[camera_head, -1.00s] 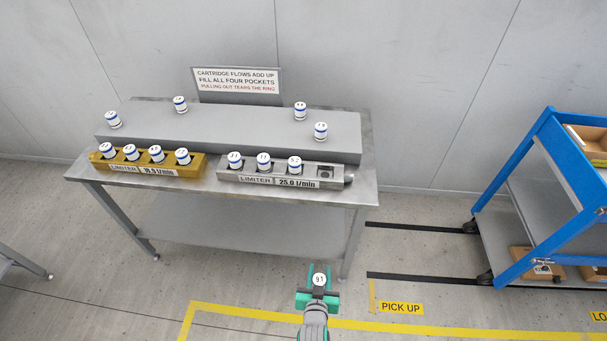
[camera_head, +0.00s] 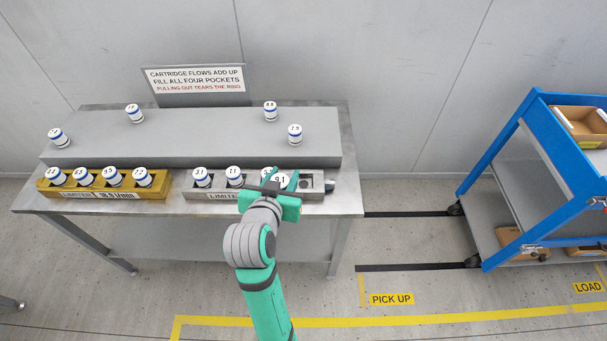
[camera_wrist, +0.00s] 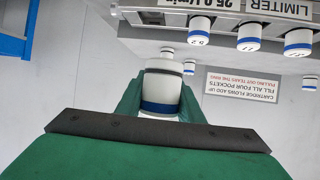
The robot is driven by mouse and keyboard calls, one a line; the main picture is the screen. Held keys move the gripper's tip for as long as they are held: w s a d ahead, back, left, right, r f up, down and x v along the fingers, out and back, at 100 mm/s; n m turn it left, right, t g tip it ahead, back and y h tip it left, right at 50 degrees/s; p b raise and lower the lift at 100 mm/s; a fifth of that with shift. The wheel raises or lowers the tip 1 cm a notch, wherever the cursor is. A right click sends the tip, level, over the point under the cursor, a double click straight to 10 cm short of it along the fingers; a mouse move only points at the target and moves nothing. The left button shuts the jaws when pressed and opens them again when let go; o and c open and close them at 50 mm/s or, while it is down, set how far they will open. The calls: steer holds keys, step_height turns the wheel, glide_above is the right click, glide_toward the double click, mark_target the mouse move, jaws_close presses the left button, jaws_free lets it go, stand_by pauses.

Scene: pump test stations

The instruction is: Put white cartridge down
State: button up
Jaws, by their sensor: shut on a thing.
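My gripper (camera_head: 272,200) is shut on a white cartridge with a blue band (camera_wrist: 161,88), its cap (camera_head: 281,179) marked 9.1. It holds the cartridge in front of the right part of the silver limiter block (camera_head: 211,195); height above the table is unclear. The silver block bears white cartridges (camera_head: 202,177) in its left pockets; the third one is partly hidden behind my gripper. An empty pocket (camera_head: 306,185) shows at its right end. In the wrist view, inverted, the silver block (camera_wrist: 235,9) and its cartridges lie beyond the held one.
A yellow limiter block (camera_head: 152,190) with several cartridges stands at the table's left. Several loose cartridges (camera_head: 295,133) stand on the raised grey shelf (camera_head: 200,140) behind. A sign (camera_head: 196,79) is at the back. A blue cart (camera_head: 500,150) with boxes stands right; floor between is clear.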

steer(key=shift+w+d+r, duration=0.1)
steer(key=shift+w+r, duration=0.05)
steer(key=shift+r, duration=0.1)
steer(key=w+d+f, duration=0.1)
steer(key=w+f, duration=0.2)
steer(key=w, duration=0.1)
steer(key=w+d+f, duration=0.2)
steer(key=w+f, duration=0.1)
steer(key=w, duration=0.1)
steer(key=w+d+f, duration=0.2)
steer(key=w+f, duration=0.1)
steer(key=w, duration=0.1)
steer(key=shift+d+f, duration=0.1)
steer(key=shift+w+f, duration=0.2)
steer(key=shift+f, duration=1.6)
